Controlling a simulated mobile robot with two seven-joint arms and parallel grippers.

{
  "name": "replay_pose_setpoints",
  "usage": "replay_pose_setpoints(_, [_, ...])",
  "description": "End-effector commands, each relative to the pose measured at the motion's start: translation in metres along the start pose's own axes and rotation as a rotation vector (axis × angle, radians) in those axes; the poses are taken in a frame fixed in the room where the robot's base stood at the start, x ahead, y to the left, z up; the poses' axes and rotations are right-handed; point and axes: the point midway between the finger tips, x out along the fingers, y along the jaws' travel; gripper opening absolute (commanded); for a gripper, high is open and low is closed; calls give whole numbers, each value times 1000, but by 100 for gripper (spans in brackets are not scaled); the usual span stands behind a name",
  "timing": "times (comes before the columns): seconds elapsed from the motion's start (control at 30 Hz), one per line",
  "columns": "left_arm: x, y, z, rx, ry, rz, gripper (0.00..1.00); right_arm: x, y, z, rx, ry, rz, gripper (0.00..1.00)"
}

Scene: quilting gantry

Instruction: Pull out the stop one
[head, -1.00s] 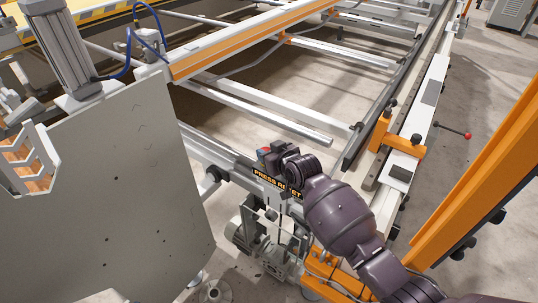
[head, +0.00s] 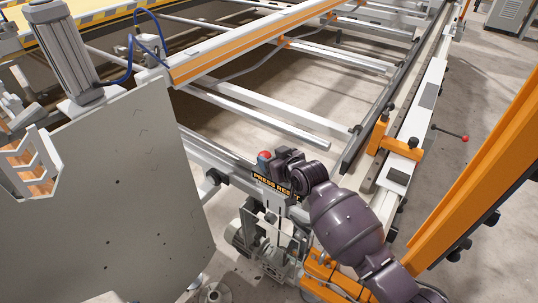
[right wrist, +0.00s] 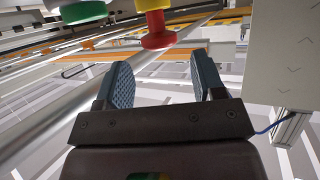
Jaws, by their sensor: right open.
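The red stop button (right wrist: 157,40) with its yellow collar (right wrist: 155,22) shows in the right wrist view, just beyond and above the gap between my fingers. In the head view the red button (head: 264,155) sits by the "PRESS RESET" label (head: 268,184). My right gripper (head: 272,165) is beside it, partly hiding the controls. In the right wrist view the right gripper (right wrist: 157,78) is open, with nothing between its pads. A green button (right wrist: 83,12) is left of the stop button. My left gripper is not in view.
A large grey plate (head: 110,190) stands at the left. An orange beam (head: 490,180) rises at the right. A lever with a red knob (head: 465,137) sticks out from the rail. Rails and rollers (head: 270,115) run beyond the controls.

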Motion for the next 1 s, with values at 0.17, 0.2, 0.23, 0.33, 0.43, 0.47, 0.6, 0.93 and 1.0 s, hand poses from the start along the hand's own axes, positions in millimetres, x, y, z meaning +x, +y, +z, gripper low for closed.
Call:
replay_pose_setpoints(0.17, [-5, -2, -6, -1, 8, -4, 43, -36, 1, -5, -3, 5, 2, 62])
replay_pose_setpoints(0.2, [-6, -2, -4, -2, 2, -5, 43, -43, 1, -4, -2, 4, 2, 62])
replay_pose_setpoints(0.23, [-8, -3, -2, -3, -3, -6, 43, -48, 1, -4, -2, 4, 2, 62])
replay_pose_setpoints(0.33, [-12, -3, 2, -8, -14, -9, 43, -62, 1, -4, -3, 4, 2, 62])
replay_pose_setpoints(0.43, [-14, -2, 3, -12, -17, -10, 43, -72, 1, -3, -1, 4, 1, 62])
replay_pose_setpoints(0.47, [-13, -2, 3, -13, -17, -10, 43, -75, 0, -3, -1, 4, 1, 62])
replay_pose_setpoints(0.6, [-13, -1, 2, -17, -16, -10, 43, -80, 0, -2, 0, 2, 0, 62])
replay_pose_setpoints(0.93, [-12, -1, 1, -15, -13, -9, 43, -81, 0, -1, 0, 1, 0, 62])
replay_pose_setpoints(1.0, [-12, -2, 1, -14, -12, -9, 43, -81, 0, -1, 0, 1, 0, 62])
